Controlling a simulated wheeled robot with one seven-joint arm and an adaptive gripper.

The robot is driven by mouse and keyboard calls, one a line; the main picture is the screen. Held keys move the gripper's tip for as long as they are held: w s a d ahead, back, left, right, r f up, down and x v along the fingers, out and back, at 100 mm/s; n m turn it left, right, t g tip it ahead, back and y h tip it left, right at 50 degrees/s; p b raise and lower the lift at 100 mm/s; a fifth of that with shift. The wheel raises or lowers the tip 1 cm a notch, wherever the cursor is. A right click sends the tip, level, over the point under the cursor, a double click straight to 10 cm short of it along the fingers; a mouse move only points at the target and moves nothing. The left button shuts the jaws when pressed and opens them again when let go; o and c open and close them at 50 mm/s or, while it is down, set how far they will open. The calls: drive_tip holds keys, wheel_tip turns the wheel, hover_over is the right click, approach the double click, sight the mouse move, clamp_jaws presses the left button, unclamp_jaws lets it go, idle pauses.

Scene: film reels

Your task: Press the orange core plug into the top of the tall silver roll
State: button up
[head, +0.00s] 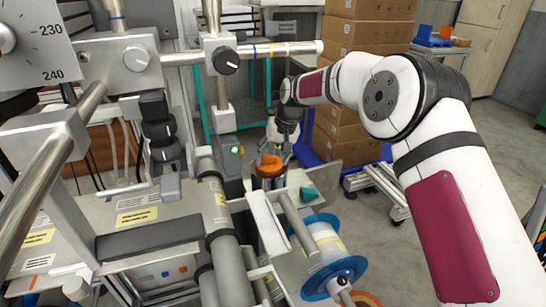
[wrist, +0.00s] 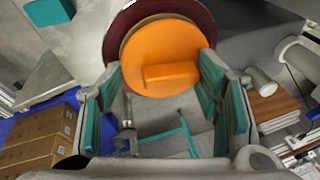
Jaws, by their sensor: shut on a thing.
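The orange core plug (head: 270,163) is a round disc with a raised orange bar, seen large in the wrist view (wrist: 165,42). My gripper (head: 272,152) is shut on it from above, with teal finger pads on either side of the disc in the wrist view (wrist: 160,85). Directly below the plug in the head view is a dark-topped roll (head: 267,183); a dark maroon round rim (wrist: 117,38) shows behind the plug in the wrist view. I cannot tell whether this is the tall silver roll, nor whether the plug touches it; its lower part is hidden.
The grey machine with silver bars (head: 250,50) fills the left and reaches close to my gripper. A blue-flanged reel (head: 335,268) and a teal piece (head: 306,194) are to the front right. Cardboard boxes (head: 368,35) stand behind. Open floor lies at right.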

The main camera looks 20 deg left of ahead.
drive_tip(key=shift+r+p, duration=0.4)
drive_tip(key=shift+r, duration=0.4)
drive_tip(key=shift+f+b, duration=0.35)
drive_tip(key=shift+f, duration=0.45)
idle(0.9)
drive_tip(key=o, duration=1.2)
drive_tip(key=p+v, duration=0.5)
drive_tip(key=v, duration=0.6)
drive_tip(key=shift+p, duration=0.35)
drive_tip(key=shift+s, duration=0.1)
